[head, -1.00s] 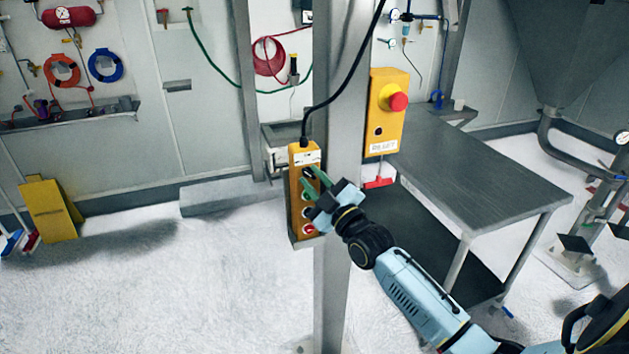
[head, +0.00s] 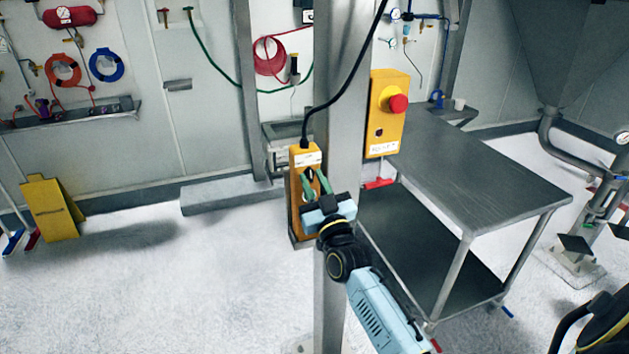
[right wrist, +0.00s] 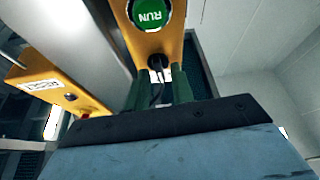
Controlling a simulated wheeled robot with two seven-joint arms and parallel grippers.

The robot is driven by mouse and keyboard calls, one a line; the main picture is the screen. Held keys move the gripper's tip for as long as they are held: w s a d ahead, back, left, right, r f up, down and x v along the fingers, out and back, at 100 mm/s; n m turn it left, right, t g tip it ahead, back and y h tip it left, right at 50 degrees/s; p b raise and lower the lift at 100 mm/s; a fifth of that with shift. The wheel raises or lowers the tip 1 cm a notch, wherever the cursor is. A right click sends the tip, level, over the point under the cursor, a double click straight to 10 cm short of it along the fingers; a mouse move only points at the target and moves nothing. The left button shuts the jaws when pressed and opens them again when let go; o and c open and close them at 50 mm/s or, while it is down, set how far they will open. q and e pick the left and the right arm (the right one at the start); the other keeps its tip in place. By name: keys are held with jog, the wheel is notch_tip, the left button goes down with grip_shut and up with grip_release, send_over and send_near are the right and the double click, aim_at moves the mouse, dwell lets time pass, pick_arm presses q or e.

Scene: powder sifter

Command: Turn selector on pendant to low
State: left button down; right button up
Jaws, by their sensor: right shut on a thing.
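The yellow pendant (head: 305,158) hangs upright against a grey post, with a black cable from its top. In the right wrist view the pendant (right wrist: 171,42) shows a green RUN button (right wrist: 149,12) and a black selector knob (right wrist: 156,64). My right gripper (head: 314,175) reaches the pendant's front from below. Its green fingers (right wrist: 158,88) are shut on the selector, one on each side. The exact pointer position of the selector is hard to read. The gripper and wrist hide the pendant's lower buttons in the head view. My left gripper is not in view.
A yellow box with a red emergency button (head: 397,103) is on the post, right of the pendant. The grey post (head: 337,80) stands close behind my right wrist. A metal table (head: 480,165) stands at the right.

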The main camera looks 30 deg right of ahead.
jog(key=m+h, duration=0.1)
jog(key=m, duration=0.2)
jog(key=m+g+h+p, duration=0.1)
jog(key=m+h, duration=0.1)
jog(key=m, duration=0.2)
jog(key=shift+a+r, duration=0.1)
jog(key=m+g+h+p, duration=0.1)
jog(key=m, duration=0.2)
jog(key=m+g+h+p, duration=0.1)
jog(key=m+h+p, duration=0.1)
jog(key=m, duration=0.2)
jog(key=shift+g, duration=0.3)
jog(key=shift+m, duration=0.5)
jog(key=o, duration=0.7)
jog(key=shift+c, duration=0.2)
jog(key=shift+a, duration=0.1)
jog(key=v, duration=1.3)
jog(key=shift+a+p, duration=0.15)
jog(key=shift+p, duration=0.25)
